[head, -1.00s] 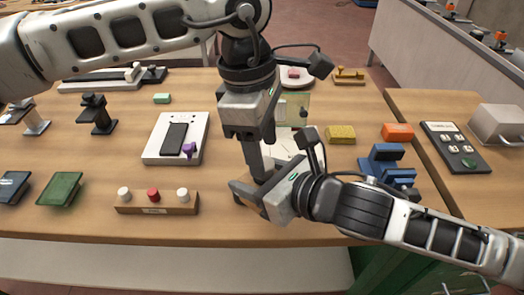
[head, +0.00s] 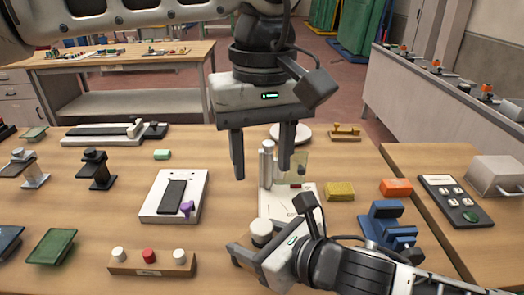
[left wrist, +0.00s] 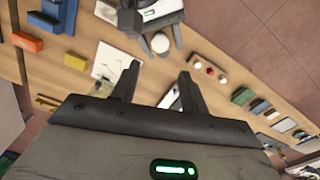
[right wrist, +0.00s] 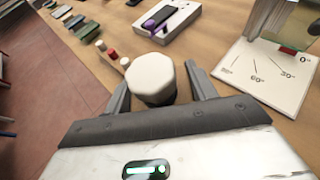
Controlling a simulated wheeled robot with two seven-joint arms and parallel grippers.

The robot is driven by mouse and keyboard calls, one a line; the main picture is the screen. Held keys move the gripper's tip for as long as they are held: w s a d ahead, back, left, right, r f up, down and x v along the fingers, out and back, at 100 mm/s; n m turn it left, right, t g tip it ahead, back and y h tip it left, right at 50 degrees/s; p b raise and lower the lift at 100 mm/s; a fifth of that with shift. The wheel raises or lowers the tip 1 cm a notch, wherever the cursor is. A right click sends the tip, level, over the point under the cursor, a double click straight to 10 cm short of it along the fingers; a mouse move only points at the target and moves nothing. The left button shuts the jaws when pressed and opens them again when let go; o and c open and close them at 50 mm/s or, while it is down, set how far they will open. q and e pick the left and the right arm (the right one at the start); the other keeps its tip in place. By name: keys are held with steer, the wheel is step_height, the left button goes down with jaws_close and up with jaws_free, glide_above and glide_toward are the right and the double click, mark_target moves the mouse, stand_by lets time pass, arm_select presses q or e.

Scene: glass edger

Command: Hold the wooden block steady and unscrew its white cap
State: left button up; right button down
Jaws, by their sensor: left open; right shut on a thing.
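The white cap (head: 261,231) is round and stands upright at my right gripper (head: 250,247), near the table's front. In the right wrist view the cap (right wrist: 152,76) rises between the two right fingers. The wooden block under it is almost wholly hidden by the cap and the right gripper, which is shut on it. I cannot tell how tightly the cap is seated. My left gripper (head: 262,172) is open and empty, pointing down, well above the cap. The left wrist view shows the cap (left wrist: 160,42) beyond the open left fingers.
A white angle-marked plate (head: 280,203) with a silver post (head: 266,165) stands behind the right gripper. A wooden rail (head: 150,268) with white and red knobs is to the left. A yellow sponge (head: 340,191), orange block (head: 396,187) and blue fixture (head: 387,226) lie to the right.

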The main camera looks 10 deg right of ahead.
mark_target(261, 226)
arm_select(q)
step_height(261, 226, down, 12)
steer(key=shift+r, duration=0.15)
stand_by(0.3)
steer(key=c, duration=0.9)
steer(key=n, duration=1)
steer(key=shift+a+n, duration=0.1)
steer(key=shift+n, duration=0.2)
steer(key=n, duration=0.3)
steer(key=o, duration=1.1)
steer(key=shift+s, duration=0.1)
